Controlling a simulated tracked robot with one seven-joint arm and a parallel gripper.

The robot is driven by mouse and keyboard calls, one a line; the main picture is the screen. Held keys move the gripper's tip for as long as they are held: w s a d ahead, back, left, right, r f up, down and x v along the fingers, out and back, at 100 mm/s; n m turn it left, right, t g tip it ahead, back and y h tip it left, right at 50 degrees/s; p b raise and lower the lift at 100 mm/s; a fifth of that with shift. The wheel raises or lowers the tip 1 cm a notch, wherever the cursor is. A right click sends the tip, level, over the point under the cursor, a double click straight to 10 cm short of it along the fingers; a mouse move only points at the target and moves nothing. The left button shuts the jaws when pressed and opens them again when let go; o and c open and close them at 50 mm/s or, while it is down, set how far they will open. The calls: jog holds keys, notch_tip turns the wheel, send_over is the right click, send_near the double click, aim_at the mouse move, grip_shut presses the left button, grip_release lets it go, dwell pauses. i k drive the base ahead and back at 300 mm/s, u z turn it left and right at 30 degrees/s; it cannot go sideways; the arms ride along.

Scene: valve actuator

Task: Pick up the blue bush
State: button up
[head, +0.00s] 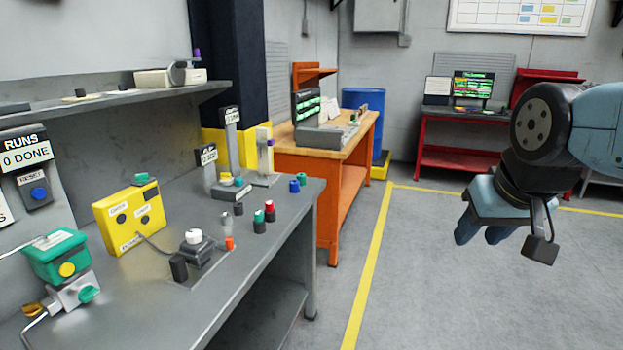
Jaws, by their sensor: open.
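My gripper (482,236) hangs in the air over the floor, well to the right of the bench. Its fingers point down, open and apart from everything; nothing shows between them.
A red-topped piece (270,209) and a green-topped piece (259,221) stand near the bushes. Grey upright stands (231,150) rise behind. A yellow box (128,217) and a green-and-silver valve unit (60,262) are left. An orange workbench (328,170) stands beyond; open floor lies right.

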aim_at(294, 184)
jog(key=i, duration=2.2)
jog(key=u, duration=0.2)
